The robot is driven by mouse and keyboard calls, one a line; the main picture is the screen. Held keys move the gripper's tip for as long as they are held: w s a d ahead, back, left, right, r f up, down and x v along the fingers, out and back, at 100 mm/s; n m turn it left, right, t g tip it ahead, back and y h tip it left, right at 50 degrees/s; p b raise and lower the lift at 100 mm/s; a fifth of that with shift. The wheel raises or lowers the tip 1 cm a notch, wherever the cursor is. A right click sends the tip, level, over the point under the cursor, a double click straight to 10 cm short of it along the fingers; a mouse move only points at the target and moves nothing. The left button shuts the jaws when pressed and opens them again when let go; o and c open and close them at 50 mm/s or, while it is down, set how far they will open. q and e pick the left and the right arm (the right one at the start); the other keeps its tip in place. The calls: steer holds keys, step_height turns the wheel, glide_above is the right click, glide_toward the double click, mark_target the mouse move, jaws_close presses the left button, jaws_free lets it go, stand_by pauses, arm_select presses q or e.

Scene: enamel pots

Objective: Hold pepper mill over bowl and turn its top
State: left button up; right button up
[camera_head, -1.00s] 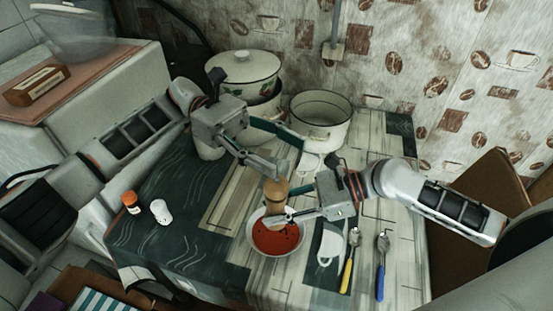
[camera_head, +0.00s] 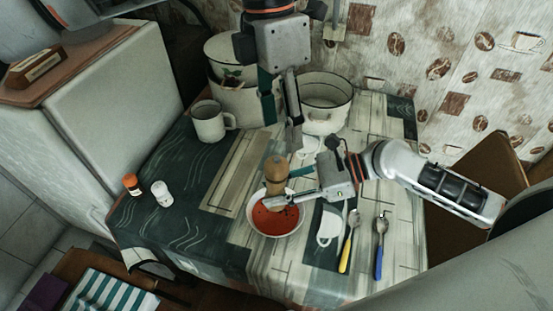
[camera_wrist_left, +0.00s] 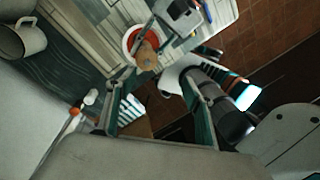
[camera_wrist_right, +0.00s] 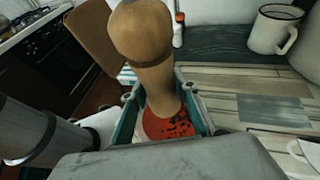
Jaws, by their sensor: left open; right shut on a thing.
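The wooden pepper mill (camera_head: 276,172) stands upright over the bowl (camera_head: 250,222), which holds red soup with dark specks. My right gripper (camera_head: 276,198) is shut on the mill's lower part. In the right wrist view the mill (camera_wrist_right: 150,50) rises between the fingers, with the red soup (camera_wrist_right: 165,125) below it. My left gripper (camera_head: 282,135) is open and empty, above and behind the mill, fingers pointing down. In the left wrist view the mill's top (camera_wrist_left: 147,58) and the bowl (camera_wrist_left: 127,40) show beyond the open fingers.
A white mug (camera_head: 209,124) and pots (camera_head: 322,112) stand at the back of the table. Two small shakers (camera_head: 161,193) are at the left. A yellow-handled spoon (camera_head: 348,245) and a blue-handled one (camera_head: 380,250) lie to the right of the bowl.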

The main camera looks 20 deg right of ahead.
mark_target(276, 161)
arm_select(q)
steer(key=shift+n+t+y, duration=0.3)
steer(key=shift+n+t, duration=0.5)
steer(key=shift+t, duration=0.1)
steer(key=f, duration=0.7)
steer(key=w+f, duration=0.1)
steer(key=f, duration=0.3)
steer(key=shift+a, duration=0.2)
steer(key=c, duration=1.1)
